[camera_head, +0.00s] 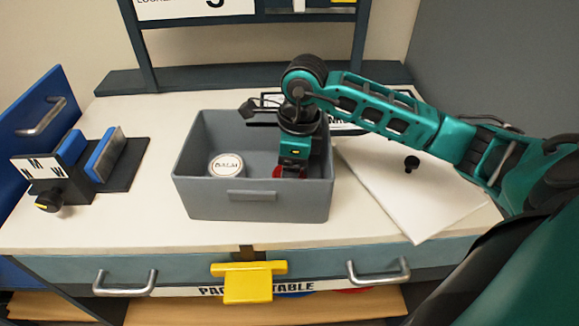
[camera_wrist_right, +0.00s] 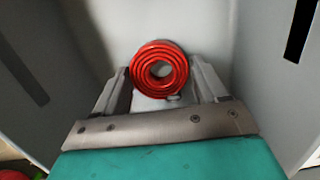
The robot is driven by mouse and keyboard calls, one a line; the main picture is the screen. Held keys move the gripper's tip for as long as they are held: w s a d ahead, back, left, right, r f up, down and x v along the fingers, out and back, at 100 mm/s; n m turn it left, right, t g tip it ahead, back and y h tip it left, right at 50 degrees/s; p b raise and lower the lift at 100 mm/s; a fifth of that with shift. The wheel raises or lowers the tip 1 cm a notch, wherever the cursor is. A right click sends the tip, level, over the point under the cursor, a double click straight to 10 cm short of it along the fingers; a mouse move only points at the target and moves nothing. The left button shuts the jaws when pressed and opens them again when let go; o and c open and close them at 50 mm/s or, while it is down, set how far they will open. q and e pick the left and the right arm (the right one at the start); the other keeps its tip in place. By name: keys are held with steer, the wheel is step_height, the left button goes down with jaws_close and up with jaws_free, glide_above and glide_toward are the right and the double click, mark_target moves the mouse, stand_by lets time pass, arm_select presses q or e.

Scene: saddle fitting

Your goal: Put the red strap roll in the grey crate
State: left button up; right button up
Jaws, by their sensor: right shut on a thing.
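The red strap roll (camera_wrist_right: 159,70) sits between the fingers of my right gripper (camera_wrist_right: 163,88), which is shut on it, in the right wrist view. In the head view the right gripper (camera_head: 293,168) reaches down inside the grey crate (camera_head: 252,205), at its right side. A bit of the red roll (camera_head: 288,172) shows below the gripper there; the rest is hidden by the gripper and the crate's front wall. I cannot tell whether the roll touches the crate floor. My left gripper is not in view.
A round tin marked BALM (camera_head: 227,165) stands inside the crate at left. A blue-and-black stand (camera_head: 100,160) is on the table's left. A yellow latch (camera_head: 248,282) is on the table's front.

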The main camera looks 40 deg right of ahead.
steer(key=o, duration=1.1)
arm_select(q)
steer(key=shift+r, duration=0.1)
arm_select(e)
steer(key=shift+o, duration=0.2)
steer(key=shift+r+p, duration=0.3)
steer(key=shift+r, duration=0.2)
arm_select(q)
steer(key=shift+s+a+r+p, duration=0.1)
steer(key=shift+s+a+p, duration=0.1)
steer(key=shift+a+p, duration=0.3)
arm_select(e)
step_height(320, 180, up, 11)
steer(key=d, duration=0.1)
steer(key=shift+s, duration=0.45)
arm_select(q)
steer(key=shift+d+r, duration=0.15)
arm_select(e)
steer(key=shift+r, duration=0.1)
